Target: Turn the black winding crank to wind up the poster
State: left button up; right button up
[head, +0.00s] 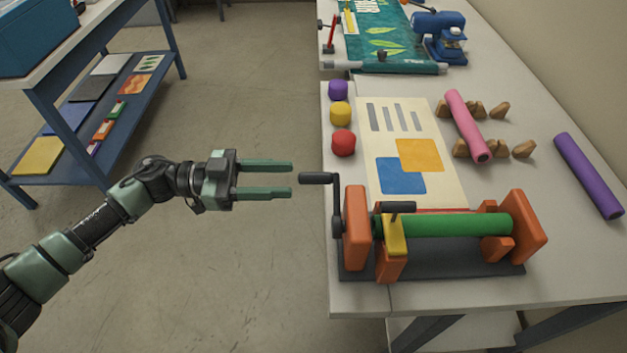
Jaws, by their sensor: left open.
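The black winding crank (336,205) is on the left end of an orange winding stand (356,240). Its handle sticks out to the left at the top. A green roller (455,224) lies across the stand, with a yellow block and a black lever at its left end. The cream poster (440,172), with a blue and an orange square, lies flat on the table behind the roller. My left gripper (292,179) is open and empty. Its fingers point right at the crank handle, with the tips just short of it in the picture. My right gripper is not in view.
The white table (570,265) has purple, yellow and red round pieces (343,143) beside the poster. A pink roll (466,125), wooden wedges and a purple roll (588,175) lie to the right. A blue machine (438,36) stands behind.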

aim_at(333, 177)
pick_arm(q)
jog(key=d+p, duration=0.1)
jog(key=d, duration=0.6)
jog(key=shift+w, duration=0.1)
grip_shut()
dwell(1.2)
